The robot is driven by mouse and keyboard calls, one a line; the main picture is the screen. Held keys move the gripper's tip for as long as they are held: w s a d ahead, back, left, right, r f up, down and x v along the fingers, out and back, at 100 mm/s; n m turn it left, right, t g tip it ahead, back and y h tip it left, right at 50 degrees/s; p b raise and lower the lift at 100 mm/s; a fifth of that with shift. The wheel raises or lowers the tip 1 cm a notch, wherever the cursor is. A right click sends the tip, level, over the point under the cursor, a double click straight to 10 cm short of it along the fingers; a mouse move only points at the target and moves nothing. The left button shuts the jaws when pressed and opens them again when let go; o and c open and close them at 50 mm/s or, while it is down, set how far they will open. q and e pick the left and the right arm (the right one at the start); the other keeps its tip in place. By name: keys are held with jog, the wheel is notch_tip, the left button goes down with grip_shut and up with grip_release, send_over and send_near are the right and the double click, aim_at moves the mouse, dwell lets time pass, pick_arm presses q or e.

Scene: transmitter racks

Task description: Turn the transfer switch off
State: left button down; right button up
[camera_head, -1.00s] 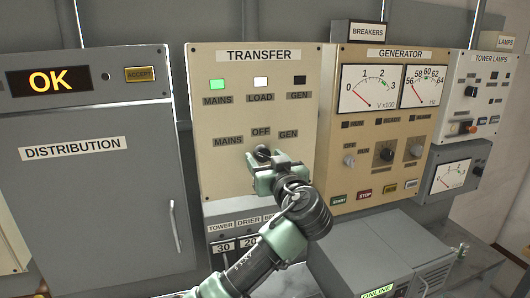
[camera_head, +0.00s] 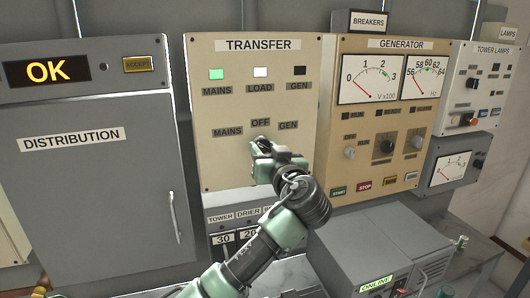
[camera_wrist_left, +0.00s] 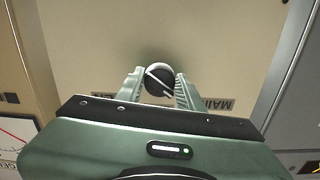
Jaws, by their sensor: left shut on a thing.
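The beige TRANSFER panel (camera_head: 225,165) is on the wall, with MAINS, OFF and GEN labels above its switch. The transfer switch is a round dark knob, seen in the left wrist view (camera_wrist_left: 157,80) with a slanted white line across its face. I cannot tell which end of the line is its pointer. My left gripper (camera_head: 261,143) is at the knob, just below the OFF label. In the left wrist view its two fingers (camera_wrist_left: 158,84) are on either side of the knob, shut on it. In the head view the gripper hides most of the knob. My right gripper is out of view.
The MAINS lamp (camera_head: 216,74) is green, the LOAD lamp (camera_head: 260,72) white and the GEN lamp (camera_head: 299,71) dark. The GENERATOR panel (camera_head: 335,120) is close on the right, the DISTRIBUTION cabinet (camera_head: 90,190) on the left. A grey box (camera_head: 375,240) stands at lower right.

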pick_arm(q)
jog(key=m+b, duration=0.1)
jog(key=m, duration=0.1)
jog(key=shift+m, duration=0.3)
jog(key=m, duration=0.2)
jog(key=shift+m, duration=0.3)
jog(key=m, duration=0.5)
jog(key=shift+r, duration=0.1)
jog(key=shift+m, duration=0.3)
jog(key=c, duration=0.9)
grip_release()
